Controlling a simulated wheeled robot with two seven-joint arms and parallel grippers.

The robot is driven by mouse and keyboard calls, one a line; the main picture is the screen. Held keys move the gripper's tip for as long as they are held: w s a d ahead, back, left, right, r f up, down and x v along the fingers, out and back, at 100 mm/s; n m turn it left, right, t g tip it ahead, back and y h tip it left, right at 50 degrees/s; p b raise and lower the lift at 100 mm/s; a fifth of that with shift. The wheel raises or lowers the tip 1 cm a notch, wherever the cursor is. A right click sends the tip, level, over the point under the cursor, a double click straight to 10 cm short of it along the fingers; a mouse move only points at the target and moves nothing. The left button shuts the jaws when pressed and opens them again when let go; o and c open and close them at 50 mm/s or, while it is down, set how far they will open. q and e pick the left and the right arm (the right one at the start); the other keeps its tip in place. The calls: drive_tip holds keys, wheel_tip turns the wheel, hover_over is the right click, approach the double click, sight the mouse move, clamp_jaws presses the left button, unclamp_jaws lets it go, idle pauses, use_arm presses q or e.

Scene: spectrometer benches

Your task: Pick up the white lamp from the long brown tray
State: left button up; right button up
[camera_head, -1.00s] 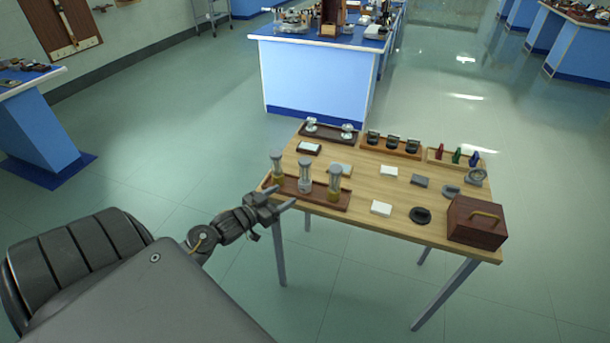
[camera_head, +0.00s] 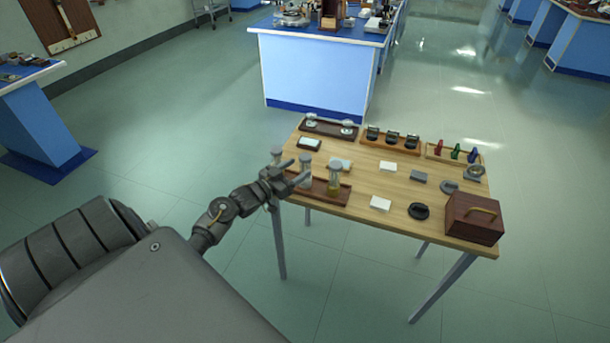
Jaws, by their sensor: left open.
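The long brown tray (camera_head: 322,199) lies along the left front part of the wooden table and holds three upright lamps. The white lamp (camera_head: 306,161) is the middle one; its lower part is hidden behind my gripper. A lamp with a yellowish base (camera_head: 334,180) stands to its right. The left lamp (camera_head: 277,153) shows only its grey top above my gripper. My left gripper (camera_head: 297,171) is open, its fingers pointing right at the white lamp. I cannot tell whether a finger touches it. My right gripper is not in view.
Floor is clear around the table.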

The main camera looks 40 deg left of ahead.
sight(301, 167)
use_arm(q)
drive_tip(key=w, duration=0.2)
drive_tip(key=w+d+p, duration=0.1)
drive_tip(key=w, duration=0.1)
drive_tip(key=shift+w, duration=0.1)
drive_tip(key=shift+r, duration=0.1)
drive_tip(key=shift+c, duration=0.4)
clamp_jaws()
